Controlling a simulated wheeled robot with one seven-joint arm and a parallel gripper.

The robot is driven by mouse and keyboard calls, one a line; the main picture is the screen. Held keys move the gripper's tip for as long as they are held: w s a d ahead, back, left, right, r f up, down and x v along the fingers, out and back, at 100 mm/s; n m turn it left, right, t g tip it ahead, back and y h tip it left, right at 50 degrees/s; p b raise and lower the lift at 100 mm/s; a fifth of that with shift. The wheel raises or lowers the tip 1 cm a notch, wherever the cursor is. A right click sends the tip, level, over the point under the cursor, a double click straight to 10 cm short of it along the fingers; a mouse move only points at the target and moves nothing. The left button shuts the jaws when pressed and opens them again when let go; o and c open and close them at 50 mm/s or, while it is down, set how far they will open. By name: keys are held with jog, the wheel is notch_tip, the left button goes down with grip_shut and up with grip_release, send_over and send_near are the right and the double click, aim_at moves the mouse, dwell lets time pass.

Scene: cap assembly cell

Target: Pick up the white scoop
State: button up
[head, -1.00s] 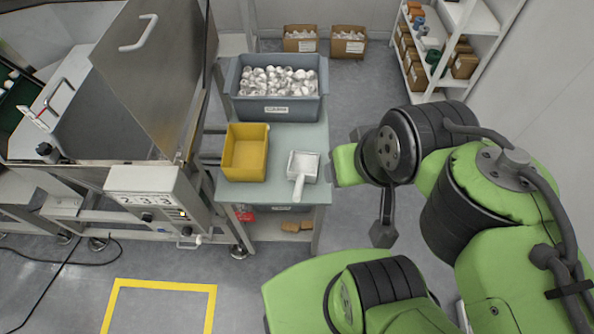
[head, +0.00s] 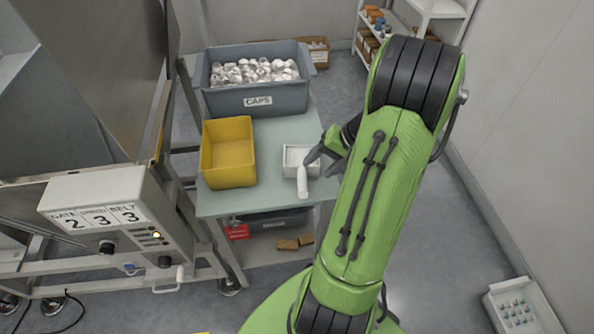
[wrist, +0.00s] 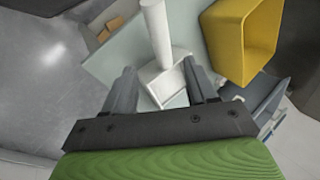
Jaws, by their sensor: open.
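The white scoop (head: 302,172) lies on the pale green table (head: 270,195), its handle pointing toward the front edge. My gripper (head: 322,158) is at the scoop's right side in the head view, and my arm hides part of that area. In the wrist view the two fingers of my gripper (wrist: 160,85) are apart, with the scoop (wrist: 158,35) showing between and beyond them. Its tray part lies between the fingers and its handle reaches up in the picture. I cannot tell whether a finger touches it.
A yellow bin (head: 228,180) stands left of the scoop. A grey crate of white caps (head: 258,101) stands behind on the table. A steel machine with a control box (head: 110,220) is on the left.

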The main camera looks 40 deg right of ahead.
aim_at(305, 175)
jog(key=b+x, duration=0.3)
jog(key=x, duration=0.5)
jog(key=shift+w+a+f, duration=0.15)
jog(key=shift+w, duration=0.1)
jog(key=shift+c, duration=0.3)
grip_shut()
notch_tip(305, 175, up, 10)
jog(key=p, duration=0.4)
